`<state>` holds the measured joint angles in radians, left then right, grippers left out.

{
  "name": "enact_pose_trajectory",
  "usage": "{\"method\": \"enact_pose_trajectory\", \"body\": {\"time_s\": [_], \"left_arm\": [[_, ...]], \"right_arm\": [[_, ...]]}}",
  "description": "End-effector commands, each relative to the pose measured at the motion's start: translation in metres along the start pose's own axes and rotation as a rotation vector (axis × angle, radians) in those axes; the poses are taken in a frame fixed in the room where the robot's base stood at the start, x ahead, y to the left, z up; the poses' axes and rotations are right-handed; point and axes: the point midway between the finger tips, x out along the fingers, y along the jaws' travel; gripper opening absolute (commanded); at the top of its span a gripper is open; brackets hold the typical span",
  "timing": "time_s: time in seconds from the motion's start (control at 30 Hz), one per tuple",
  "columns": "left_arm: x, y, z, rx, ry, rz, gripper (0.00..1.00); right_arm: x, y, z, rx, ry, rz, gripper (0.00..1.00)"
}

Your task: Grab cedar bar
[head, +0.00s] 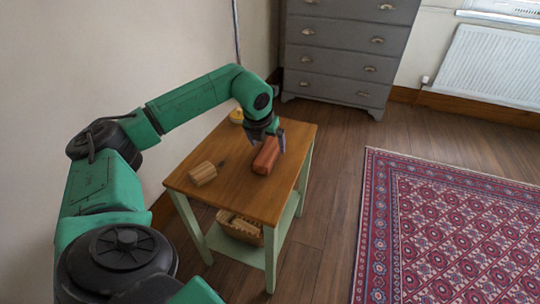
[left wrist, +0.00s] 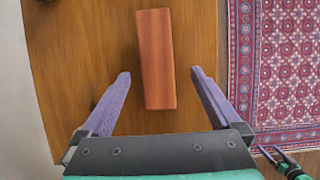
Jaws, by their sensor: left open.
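The cedar bar (head: 265,157), a reddish-brown block, lies on the wooden top of a small side table (head: 240,190), towards its right side. My left gripper (head: 265,137) is open and over the bar in the head view. In the left wrist view the bar (left wrist: 156,60) lies lengthwise between the two spread purple fingers (left wrist: 160,76), with a gap on each side. I see no contact. What seems to be my right gripper (left wrist: 280,160) shows small at the lower right of the left wrist view, its opening unclear.
A pale wooden block (head: 203,174) lies left of the bar on the table. A yellow item (head: 237,116) is at the back edge. A basket (head: 241,227) sits on the lower shelf. A grey dresser (head: 345,50) stands behind; a patterned rug (head: 450,225) lies right.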

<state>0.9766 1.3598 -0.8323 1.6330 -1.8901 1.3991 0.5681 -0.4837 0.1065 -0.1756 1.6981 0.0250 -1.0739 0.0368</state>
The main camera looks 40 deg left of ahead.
Motion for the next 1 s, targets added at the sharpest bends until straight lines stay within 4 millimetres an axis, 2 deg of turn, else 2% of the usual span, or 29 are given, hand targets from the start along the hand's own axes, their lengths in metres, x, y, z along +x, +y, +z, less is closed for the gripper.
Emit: {"method": "enact_pose_trajectory", "body": {"time_s": [0.23,0.47,0.5,0.57,0.6,0.73,0.77,1.0], "left_arm": [[0.045,0.004,0.003,0.001,0.001,-0.001,0.97],[0.051,0.005,0.004,0.000,0.000,0.000,0.97],[0.051,0.005,0.004,0.000,0.000,0.000,0.94],[0.051,0.005,0.004,0.000,0.000,0.000,0.71],[0.050,0.005,0.004,0.000,0.000,0.000,0.55],[0.050,0.005,0.004,0.000,0.000,0.000,0.06],[0.050,0.004,0.004,0.000,-0.001,0.000,0.02],[0.046,0.004,0.006,0.000,-0.001,0.000,0.02]], "right_arm": [[-0.013,-0.003,-0.008,-0.003,0.007,-0.007,0.97],[-0.017,-0.004,-0.010,-0.004,0.006,-0.008,0.97],[-0.016,-0.004,-0.009,-0.004,0.006,-0.008,0.97],[-0.016,-0.004,-0.010,-0.004,0.006,-0.008,0.97],[-0.016,-0.004,-0.009,-0.004,0.006,-0.008,0.97],[-0.016,-0.004,-0.010,-0.004,0.007,-0.008,0.97],[-0.016,-0.004,-0.010,-0.004,0.007,-0.008,0.97],[-0.018,-0.004,-0.011,-0.004,0.010,-0.008,0.97]]}}
